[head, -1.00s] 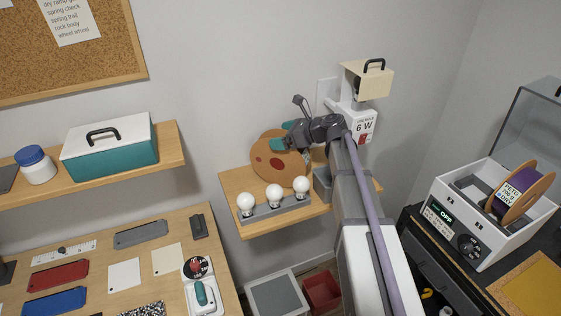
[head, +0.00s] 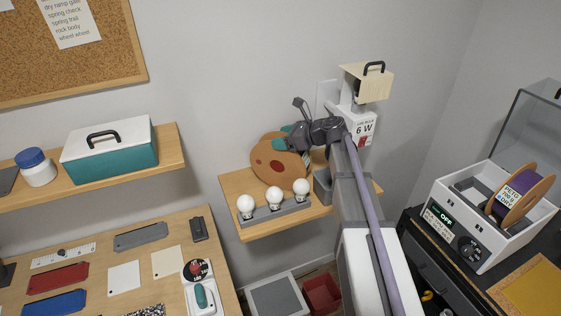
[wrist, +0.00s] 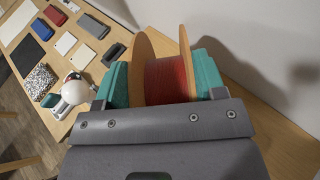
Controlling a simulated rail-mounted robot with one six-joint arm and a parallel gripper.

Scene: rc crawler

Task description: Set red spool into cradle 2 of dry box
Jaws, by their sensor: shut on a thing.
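The red spool shows in the wrist view (wrist: 168,80) with tan flanges and red winding, upright between my gripper's teal fingers. My gripper (wrist: 160,82) is shut on it. In the head view my gripper (head: 287,142) is at the upper right of the spool (head: 274,172), whose tan flange with red spots faces out above the wall shelf. I cannot tell whether the spool touches the shelf. The white dry box (head: 463,222) is at the right with its clear lid (head: 540,115) raised. A purple spool (head: 517,188) sits in its right part; the left part looks empty.
Bulbs in a grey holder (head: 270,212) stand at the front of the wall shelf (head: 240,184). A 6 W lamp unit (head: 365,128) is on the wall right of my gripper. A teal toolbox (head: 112,160) sits on the left shelf. The table at lower left holds several flat items.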

